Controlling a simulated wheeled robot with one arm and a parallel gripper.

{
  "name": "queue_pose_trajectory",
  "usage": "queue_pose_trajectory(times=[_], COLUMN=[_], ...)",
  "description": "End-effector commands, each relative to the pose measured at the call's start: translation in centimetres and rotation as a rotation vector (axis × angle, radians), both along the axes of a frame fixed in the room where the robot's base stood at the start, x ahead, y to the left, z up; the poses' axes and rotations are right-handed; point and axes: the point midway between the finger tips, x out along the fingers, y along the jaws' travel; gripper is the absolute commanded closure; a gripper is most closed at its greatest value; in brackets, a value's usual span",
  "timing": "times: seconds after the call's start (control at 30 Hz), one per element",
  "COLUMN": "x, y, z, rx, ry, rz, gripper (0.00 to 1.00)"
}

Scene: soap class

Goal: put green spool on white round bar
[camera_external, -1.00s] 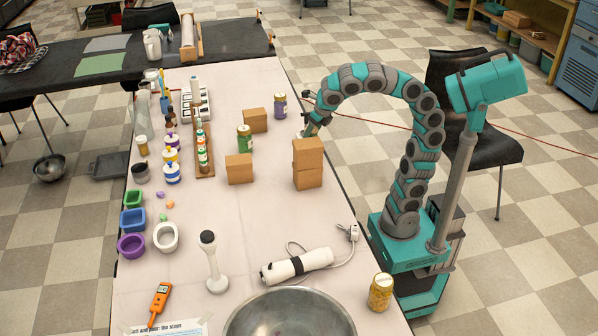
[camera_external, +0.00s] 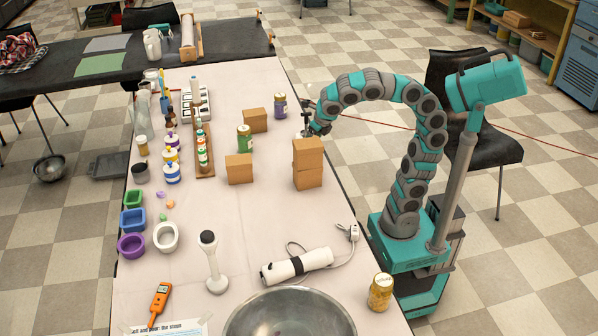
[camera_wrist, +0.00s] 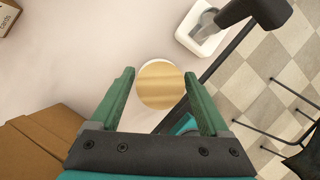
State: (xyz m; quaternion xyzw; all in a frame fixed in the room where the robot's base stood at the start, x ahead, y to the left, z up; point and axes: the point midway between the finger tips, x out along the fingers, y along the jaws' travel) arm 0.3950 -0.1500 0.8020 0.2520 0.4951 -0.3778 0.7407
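My gripper (camera_wrist: 164,88) is open, with its two green fingers apart on either side of a round tan disc (camera_wrist: 163,86). A white crescent shows along the disc's far edge. The disc looks like the wooden top of a spool seen from above, with the white round bar (camera_wrist: 156,62) perhaps under it; its side is hidden. I cannot tell if the fingers touch it. In the external view my gripper (camera_external: 306,131) is at the table's right edge, behind the stacked boxes, too small to show detail there.
Two stacked brown boxes (camera_external: 308,163) stand just nearer than my gripper. A white square holder (camera_wrist: 202,32) with a dark part is beyond.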

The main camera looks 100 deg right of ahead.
Motion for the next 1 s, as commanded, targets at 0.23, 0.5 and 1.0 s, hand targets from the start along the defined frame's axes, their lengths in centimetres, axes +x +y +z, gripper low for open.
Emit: queue_pose_trajectory(times=[0.23,0.5,1.0], x=[0.0,-0.1,-2.2], y=[0.0,0.4,3.2], z=[0.0,1.6,9.9], rx=[0.000,-0.001,0.000], ry=[0.000,-0.005,-0.004], rz=[0.000,0.002,0.002], gripper=[0.12,0.12,0.12])
